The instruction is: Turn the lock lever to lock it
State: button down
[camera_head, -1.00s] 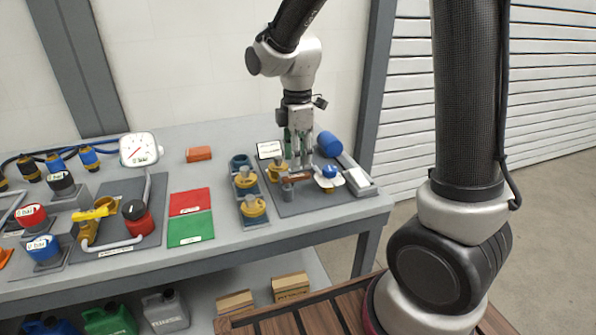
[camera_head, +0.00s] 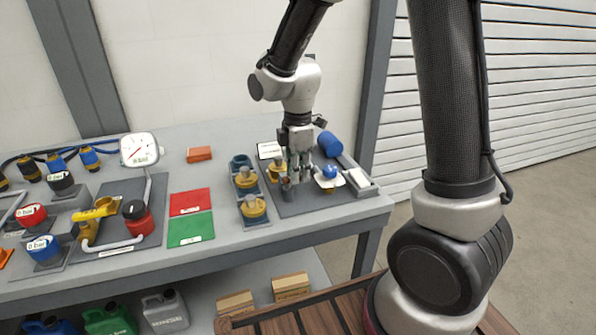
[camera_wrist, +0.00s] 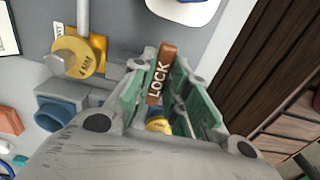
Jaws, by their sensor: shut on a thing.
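The lock lever (camera_wrist: 161,78) is a brown-orange bar marked LOCK in the wrist view. It lies between the green-padded fingers of my gripper (camera_wrist: 168,90), which are shut on it. In the head view my gripper (camera_head: 299,168) points down over the grey skid plate at the right of the bench. There the fingers mostly hide the lever. A small grey post (camera_head: 287,191) stands just in front of the fingers. In the wrist view a yellow part (camera_wrist: 158,124) shows below the lever, between the fingers.
A blue cylinder (camera_head: 330,144) and a white-rimmed part with a blue top (camera_head: 328,173) stand close on the right. Yellow-capped fittings (camera_head: 253,207) stand in a holder on the left. Red (camera_head: 190,201) and green (camera_head: 191,229) mats lie farther left, with bare bench around them.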

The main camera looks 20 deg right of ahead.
jog(key=shift+s+m, duration=0.1)
jog(key=shift+m, duration=0.2)
jog(key=m, duration=0.2)
jog(key=s+m, duration=0.1)
jog(key=m, duration=0.1)
jog(key=shift+a, duration=0.1)
jog(key=m, duration=0.4)
jog(key=shift+s+a+m, duration=0.35)
jog(key=shift+s+m, duration=0.05)
jog(key=m, duration=0.3)
jog(key=a+m, duration=0.1)
jog(key=shift+s, duration=0.3)
jog(key=shift+s+a+m, duration=0.1)
jog(key=shift+a+m, duration=0.15)
jog(key=shift+m, duration=0.85)
jog(key=shift+a+m, duration=0.2)
jog(key=shift+m, duration=0.9)
jog(key=c, duration=1.4)
grip_release()
